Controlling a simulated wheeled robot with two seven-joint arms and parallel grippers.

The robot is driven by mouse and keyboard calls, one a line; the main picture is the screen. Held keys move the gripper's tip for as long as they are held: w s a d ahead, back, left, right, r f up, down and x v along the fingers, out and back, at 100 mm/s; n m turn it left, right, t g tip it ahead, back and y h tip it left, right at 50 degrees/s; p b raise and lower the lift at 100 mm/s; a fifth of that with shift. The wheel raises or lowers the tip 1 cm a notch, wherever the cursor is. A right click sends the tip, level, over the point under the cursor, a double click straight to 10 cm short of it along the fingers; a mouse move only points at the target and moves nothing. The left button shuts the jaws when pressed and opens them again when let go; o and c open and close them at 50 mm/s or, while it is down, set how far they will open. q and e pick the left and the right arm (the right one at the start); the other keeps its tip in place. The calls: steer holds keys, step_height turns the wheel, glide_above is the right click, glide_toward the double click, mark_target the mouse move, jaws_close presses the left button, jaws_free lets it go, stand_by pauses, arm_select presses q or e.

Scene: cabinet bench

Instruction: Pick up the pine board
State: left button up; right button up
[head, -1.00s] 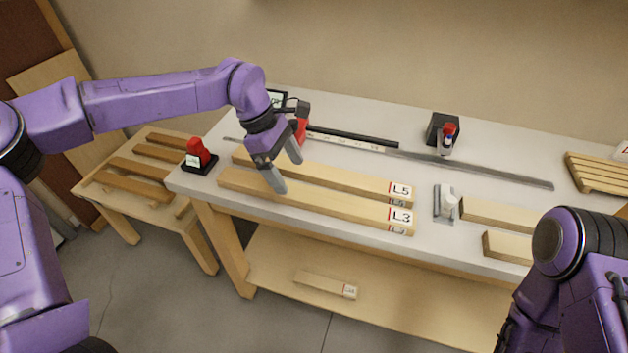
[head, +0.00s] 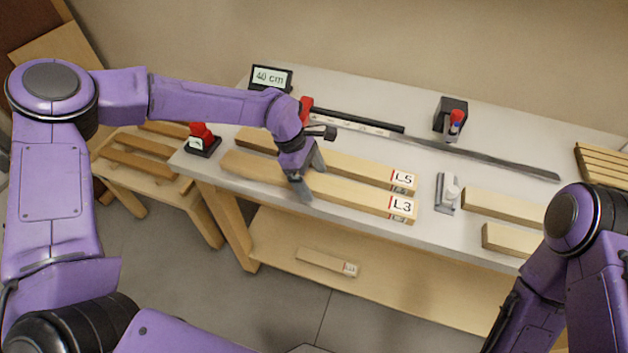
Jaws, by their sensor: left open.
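Two long pale wooden boards lie side by side on the bench. The front board (head: 350,194) has an end label reading L3, and the one behind it (head: 352,168) reads L5. The task's words alone do not tell me which is the pine board. My left gripper (head: 311,180) is open over the middle of the L3 board, with one finger at its front side and the other at its back side, near the gap between the boards. I cannot tell whether the fingers touch it. My right arm shows at the right edge, but its gripper is out of view.
A display reading 40 cm (head: 270,77) stands at the back left. A red-handled item (head: 202,139) is at the left corner. Shorter wood blocks (head: 503,207) lie to the right, past a grey clamp-like fixture (head: 447,193). Another board (head: 326,261) lies on the lower shelf.

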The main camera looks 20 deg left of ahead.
arm_select(q)
steer(key=c, duration=1.5)
